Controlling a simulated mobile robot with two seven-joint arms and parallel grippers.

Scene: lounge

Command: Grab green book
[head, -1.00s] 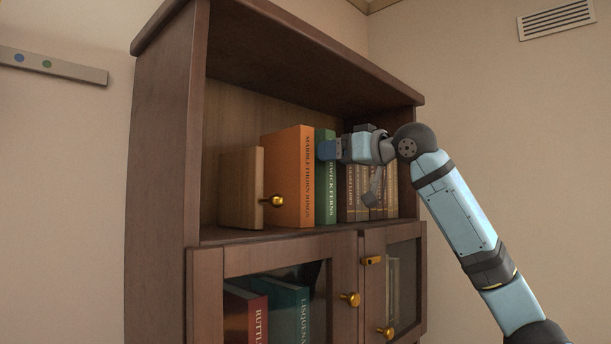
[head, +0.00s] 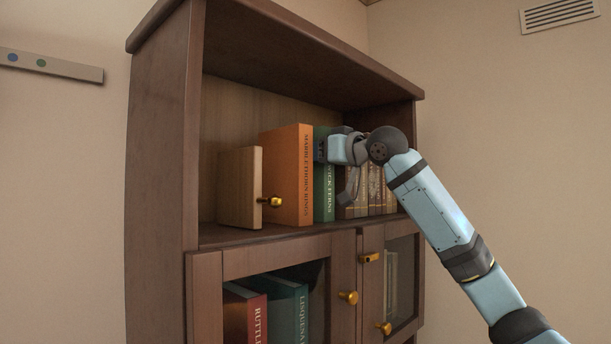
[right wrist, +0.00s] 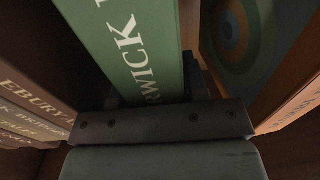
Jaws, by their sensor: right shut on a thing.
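The green book (head: 324,192) stands upright on the open upper shelf, with the orange book (head: 288,178) to its left and brown books (head: 374,190) to its right. My right gripper (head: 323,149) is at the upper part of the green book's spine, shut on the book, and its fingers are partly hidden. In the right wrist view the green spine (right wrist: 140,45) with pale lettering rises in front of the gripper's dark bar. My left gripper is in neither view.
The shelf board (head: 270,234) lies below. Glass-fronted doors with gold knobs (head: 348,297) close the lower cabinet, with red and teal books inside.

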